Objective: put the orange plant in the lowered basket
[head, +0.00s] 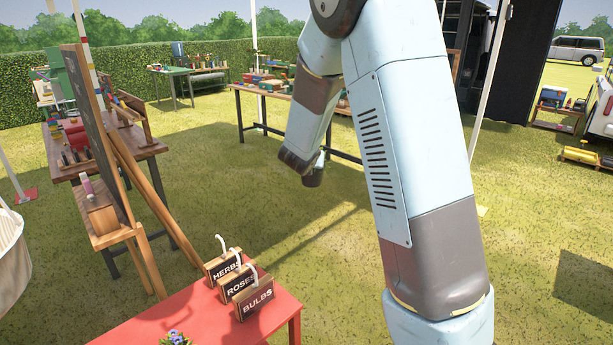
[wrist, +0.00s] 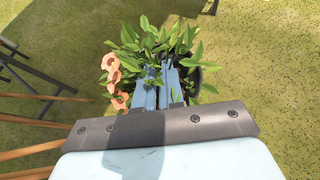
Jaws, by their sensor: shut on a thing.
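The orange plant (wrist: 113,76) is in the wrist view, with orange blooms at its left and green leaves spreading across the top. Part of a dark pot (wrist: 194,78) shows at its right. My gripper (wrist: 160,68) is shut on the orange plant, its blue fingers reaching in among the leaves, which hide the exact grip. The plant is held over grass. In the head view my arm crosses the middle and right, and I cannot make out the gripper or the plant there. I cannot identify a lowered basket in either view.
A red table (head: 190,305) stands at the lower front with HERBS, ROSES and BULBS signs (head: 240,287) and a blue-flowered plant (head: 175,338). A blackboard easel (head: 100,130) stands at left. A pale rounded object (head: 12,255) is cut off at the left edge. Open grass (head: 270,215) lies mid-view.

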